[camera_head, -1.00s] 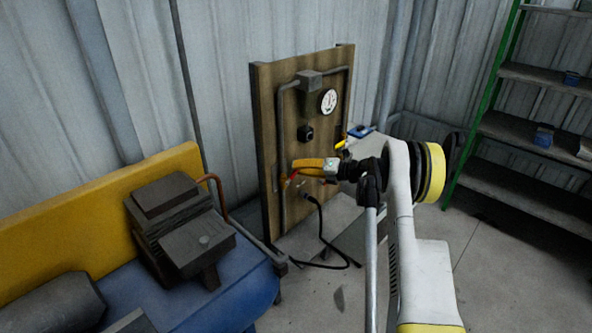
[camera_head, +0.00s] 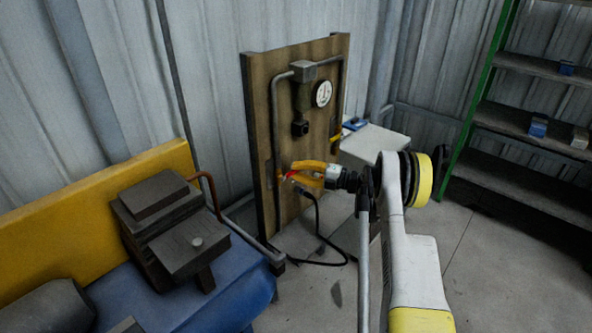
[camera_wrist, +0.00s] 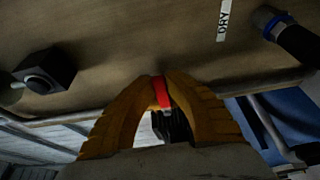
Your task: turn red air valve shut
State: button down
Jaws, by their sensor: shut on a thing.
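The red valve handle (camera_head: 291,175) is low on the left pipe of the wooden board (camera_head: 262,120). In the wrist view the red handle (camera_wrist: 162,93) shows as a short strip between my fingertips. My gripper (camera_head: 296,173) has orange fingers, reaches in from the right and is shut on the handle. In the wrist view my gripper (camera_wrist: 160,88) has one finger on each side of the red strip. The fingers hide part of the handle and the valve body behind it.
The board also carries a round gauge (camera_head: 322,94), a dark fitting (camera_head: 299,128) and a yellow handle (camera_head: 336,138). A black hose (camera_head: 318,228) hangs below. A blue bench with a dark vise (camera_head: 180,235) stands left, green-framed shelves (camera_head: 500,120) right. Floor lies open in front.

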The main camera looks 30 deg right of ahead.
jog(key=shift+a, duration=0.1)
jog(key=c, duration=1.4)
grip_release()
jog(key=shift+f, duration=0.1)
jog(key=v, duration=1.2)
